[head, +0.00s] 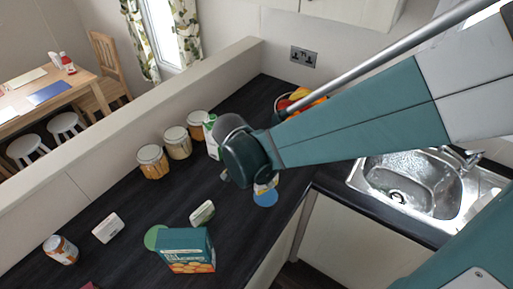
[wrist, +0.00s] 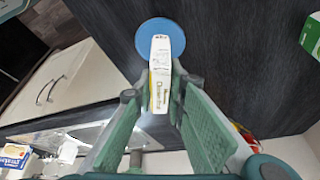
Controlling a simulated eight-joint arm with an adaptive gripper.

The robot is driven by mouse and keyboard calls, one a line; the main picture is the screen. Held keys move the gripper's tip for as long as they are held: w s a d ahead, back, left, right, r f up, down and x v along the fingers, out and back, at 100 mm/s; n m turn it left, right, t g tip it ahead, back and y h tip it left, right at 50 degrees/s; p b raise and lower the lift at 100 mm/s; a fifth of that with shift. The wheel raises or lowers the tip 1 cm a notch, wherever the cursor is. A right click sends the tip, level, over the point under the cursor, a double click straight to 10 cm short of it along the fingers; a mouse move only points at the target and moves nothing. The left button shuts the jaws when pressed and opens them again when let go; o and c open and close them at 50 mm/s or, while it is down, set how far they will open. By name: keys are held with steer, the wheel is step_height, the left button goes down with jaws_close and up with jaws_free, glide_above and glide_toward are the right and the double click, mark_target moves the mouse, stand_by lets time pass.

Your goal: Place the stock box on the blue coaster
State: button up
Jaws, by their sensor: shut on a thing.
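The stock box (wrist: 160,72), a small white carton with yellow and green print, is held between the fingers of my gripper (wrist: 160,92) in the wrist view. The blue coaster (wrist: 160,28) is a flat round disc on the dark worktop, and the box overlaps its near part there. In the head view the blue coaster (head: 265,197) lies near the worktop's front edge. My gripper (head: 255,180) is above it, largely hidden behind my wrist, and only a bit of the box shows. I cannot tell whether the box touches the coaster.
Jars (head: 152,161) and a milk carton (head: 209,133) line the back ledge. A sink (head: 400,180) is at right.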

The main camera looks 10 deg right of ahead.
mark_target(266, 186)
stand_by(0.3)
steer(key=shift+f+b, duration=0.35)
steer(key=shift+f, duration=1.7)
steer(key=shift+f, duration=0.2)
steer(key=o, duration=0.9)
steer(key=shift+r, duration=0.15)
steer(key=shift+p+v, duration=0.9)
steer(key=shift+v, duration=5.15)
steer(key=shift+s, duration=0.1)
